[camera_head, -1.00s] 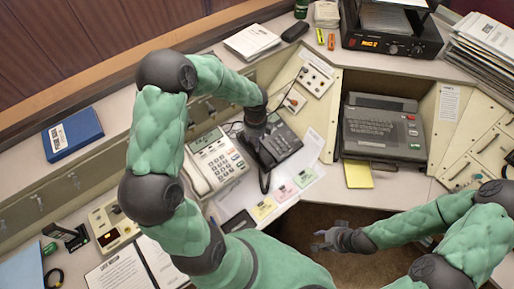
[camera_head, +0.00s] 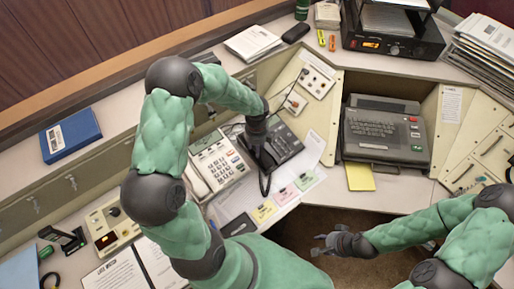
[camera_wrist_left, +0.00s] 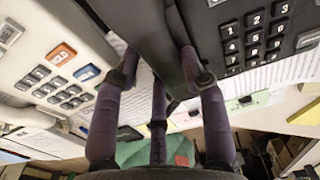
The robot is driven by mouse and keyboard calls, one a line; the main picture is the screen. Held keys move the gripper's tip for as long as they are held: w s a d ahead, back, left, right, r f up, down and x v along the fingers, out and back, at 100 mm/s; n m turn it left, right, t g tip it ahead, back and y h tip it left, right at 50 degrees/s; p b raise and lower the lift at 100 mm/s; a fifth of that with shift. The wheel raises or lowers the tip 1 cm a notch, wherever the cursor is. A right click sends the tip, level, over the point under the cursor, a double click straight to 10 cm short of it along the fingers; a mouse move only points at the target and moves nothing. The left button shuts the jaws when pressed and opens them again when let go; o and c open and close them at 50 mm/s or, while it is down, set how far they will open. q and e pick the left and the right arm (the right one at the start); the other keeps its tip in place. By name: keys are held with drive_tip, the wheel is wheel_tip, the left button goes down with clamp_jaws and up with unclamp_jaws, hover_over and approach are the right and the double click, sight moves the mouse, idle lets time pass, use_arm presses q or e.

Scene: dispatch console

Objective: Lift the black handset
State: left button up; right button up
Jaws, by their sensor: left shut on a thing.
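The black desk phone (camera_head: 285,140) stands on the sloped console beside a white phone (camera_head: 217,165). My left gripper (camera_head: 257,145) is over the left side of the black phone, where its handset lies. In the left wrist view my left gripper (camera_wrist_left: 158,72) has its purple fingers closed on both sides of the black handset (camera_wrist_left: 148,28). The black keypad (camera_wrist_left: 255,35) shows to its right. Whether the handset is clear of its cradle I cannot tell. My right gripper (camera_head: 322,245) is empty, with its fingers apart, over the gap at the console's front.
Coloured note cards (camera_head: 284,194) lie in front of the phones. A typewriter-like terminal (camera_head: 384,130) stands to the right, with a yellow note (camera_head: 360,177) below it. A blue book (camera_head: 71,135) lies at the left, and a radio unit (camera_head: 392,38) stands at the back.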

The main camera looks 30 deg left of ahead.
use_arm(q)
drive_tip(key=shift+r, duration=0.5)
wheel_tip(320, 180, up, 2)
drive_tip(key=shift+r+p, duration=0.15)
drive_tip(key=shift+p, duration=0.6)
drive_tip(key=s+d+r+p, duration=0.1)
drive_tip(key=s+r+p, duration=0.7)
drive_tip(key=s+r, duration=0.6)
drive_tip(key=shift+d+r+p, duration=0.35)
drive_tip(key=shift+d+r, duration=0.05)
